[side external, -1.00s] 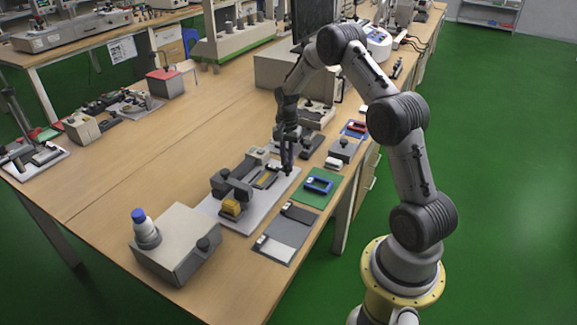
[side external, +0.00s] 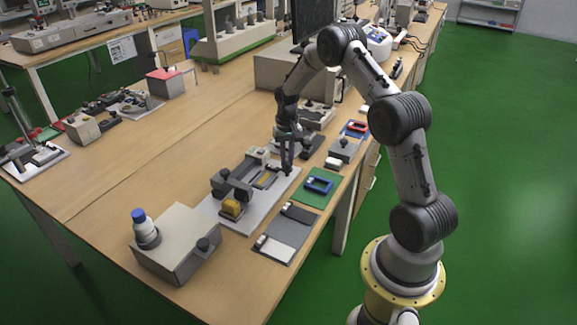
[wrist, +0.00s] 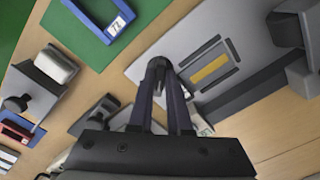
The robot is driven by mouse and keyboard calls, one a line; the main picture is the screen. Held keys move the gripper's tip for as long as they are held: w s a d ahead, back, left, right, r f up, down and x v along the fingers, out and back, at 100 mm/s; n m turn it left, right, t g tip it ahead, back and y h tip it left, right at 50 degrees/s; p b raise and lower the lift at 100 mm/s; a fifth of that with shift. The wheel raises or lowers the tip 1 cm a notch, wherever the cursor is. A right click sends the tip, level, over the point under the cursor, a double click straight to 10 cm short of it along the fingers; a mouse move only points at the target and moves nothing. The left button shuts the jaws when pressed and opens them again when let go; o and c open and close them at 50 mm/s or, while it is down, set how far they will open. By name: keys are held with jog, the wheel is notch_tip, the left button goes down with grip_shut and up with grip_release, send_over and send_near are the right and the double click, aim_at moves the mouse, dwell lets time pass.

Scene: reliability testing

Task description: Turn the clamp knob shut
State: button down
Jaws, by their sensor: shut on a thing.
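The test fixture stands on a light grey plate (side external: 259,209), with dark grey blocks (side external: 236,190) and a yellow block (side external: 231,208) at its near end. My gripper (side external: 286,171) points down at the far right end of this plate. In the wrist view my gripper (wrist: 160,70) has its fingertips close together on a small dark rounded piece, the clamp knob (wrist: 158,63), at the plate's edge. The fingers hide most of the knob. The plate (wrist: 175,35) also shows in the wrist view, with a yellow strip (wrist: 209,68) in a slot beside the fingers.
A green mat with a blue frame (side external: 319,186) lies just right of the plate. A grey mat (side external: 286,236) lies in front of it. A beige box with a blue-capped bottle (side external: 142,225) stands near left. Small devices (side external: 344,149) line the right table edge.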

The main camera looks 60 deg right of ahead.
aim_at(288, 162)
jog(key=n, duration=0.4)
jog(key=shift+s+n, duration=0.1)
jog(key=shift+n, duration=0.3)
jog(key=shift+d+f+n, duration=0.1)
jog(key=shift+n, duration=2.1)
jog(key=c, duration=1)
grip_release()
jog(key=shift+r, duration=2.35)
